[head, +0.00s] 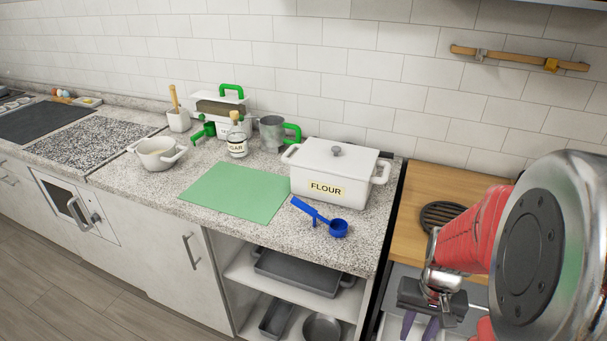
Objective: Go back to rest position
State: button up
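My gripper (420,325) is at the bottom right, pointing down beside the counter's right end. Its dark body and two purplish fingers show, but the fingertips run to the lower picture edge, so I cannot tell whether it is open or shut. I see nothing held in the visible part. My red and metal arm fills the right side and hides part of the wooden surface.
A white flour container (325,189), blue scoop (338,228) and green mat (236,190) are on the speckled counter (275,235). A white two-handled bowl (157,155) and sugar bottle (237,146) stand further left. A dark round trivet (440,214) lies on the wooden surface (420,185).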

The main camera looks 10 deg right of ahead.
jog(key=w+a+r+n+t, duration=0.1)
jog(key=a+r+n+t, duration=0.5)
jog(key=a+r, duration=1.1)
notch_tip(320, 180, up, 4)
jog(key=shift+w+a+f, duration=0.25)
jog(key=shift+w+a, duration=0.15)
jog(key=shift+s, duration=0.1)
